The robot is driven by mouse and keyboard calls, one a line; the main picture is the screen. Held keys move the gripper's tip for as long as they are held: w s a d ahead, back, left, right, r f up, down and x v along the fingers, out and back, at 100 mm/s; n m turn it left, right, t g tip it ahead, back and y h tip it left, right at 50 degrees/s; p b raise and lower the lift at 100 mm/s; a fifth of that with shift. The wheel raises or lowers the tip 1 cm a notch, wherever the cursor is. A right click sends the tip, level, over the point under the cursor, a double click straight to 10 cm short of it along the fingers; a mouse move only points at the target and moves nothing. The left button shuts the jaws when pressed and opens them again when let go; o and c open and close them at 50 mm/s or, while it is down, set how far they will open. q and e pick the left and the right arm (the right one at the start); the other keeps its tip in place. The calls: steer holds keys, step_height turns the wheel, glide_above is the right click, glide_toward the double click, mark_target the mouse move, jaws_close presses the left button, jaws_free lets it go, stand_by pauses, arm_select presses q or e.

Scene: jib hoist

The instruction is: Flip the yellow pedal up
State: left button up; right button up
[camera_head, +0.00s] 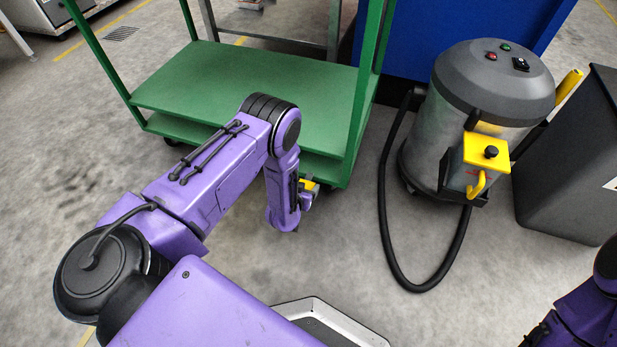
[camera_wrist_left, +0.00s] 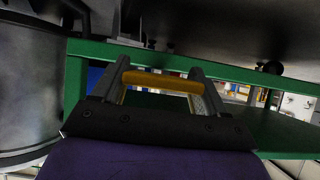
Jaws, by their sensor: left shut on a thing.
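The yellow pedal (camera_head: 308,184) shows as a small yellow patch at the lower near corner of the green cart (camera_head: 235,85), largely hidden by my left wrist. In the left wrist view, the pedal (camera_wrist_left: 160,82) is a yellow bar with side arms, spanning between the two dark fingers. My left gripper (camera_head: 303,197) is down beside the cart's near right corner. In the wrist view my left gripper (camera_wrist_left: 160,76) is shut on the pedal. The pedal's base is hidden. Part of my right arm shows at the lower right, but its gripper is out of view.
A grey vacuum drum (camera_head: 485,100) with a yellow bracket (camera_head: 486,152) stands right of the cart. Its black hose (camera_head: 388,225) loops over the floor. A dark bin (camera_head: 570,165) stands at the far right. Concrete floor (camera_head: 330,240) is clear in front of the cart.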

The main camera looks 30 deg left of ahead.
arm_select(q)
steer(key=shift+d, duration=0.1)
steer(key=o, duration=1.4)
steer(key=shift+s+r, duration=0.2)
steer(key=shift+p+v, duration=2.3)
steer(key=shift+v, duration=2.65)
